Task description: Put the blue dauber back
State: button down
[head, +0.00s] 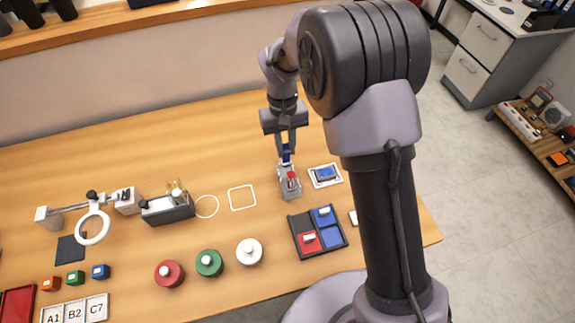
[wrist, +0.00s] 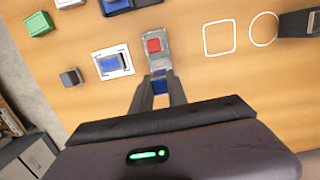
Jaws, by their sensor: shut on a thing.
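My gripper (head: 287,150) points down, shut on the blue dauber (head: 286,157), at the far end of a small grey holder (head: 294,194). In the wrist view the blue dauber (wrist: 160,86) shows between my fingers (wrist: 158,98), in line with the holder's near end (wrist: 158,65). I cannot tell whether it is seated in the holder or just above it. A red dauber (head: 291,181) stands in the holder's other place; it also shows in the wrist view (wrist: 153,45). The blue dauber's lower end is hidden.
A blue pad in a white frame (head: 325,175) lies right of the holder. A dark tray (head: 297,237) with red and blue pads is in front. A white square outline (head: 242,198) and round handled pieces (head: 249,252) lie left. The table behind my gripper is clear.

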aim_at(286, 160)
notch_tip(286, 160, down, 6)
jog(key=shift+r+b, duration=0.25)
jog(key=shift+b, duration=0.35)
jog(key=shift+f, duration=0.15)
jog(key=c, duration=1.3)
grip_release()
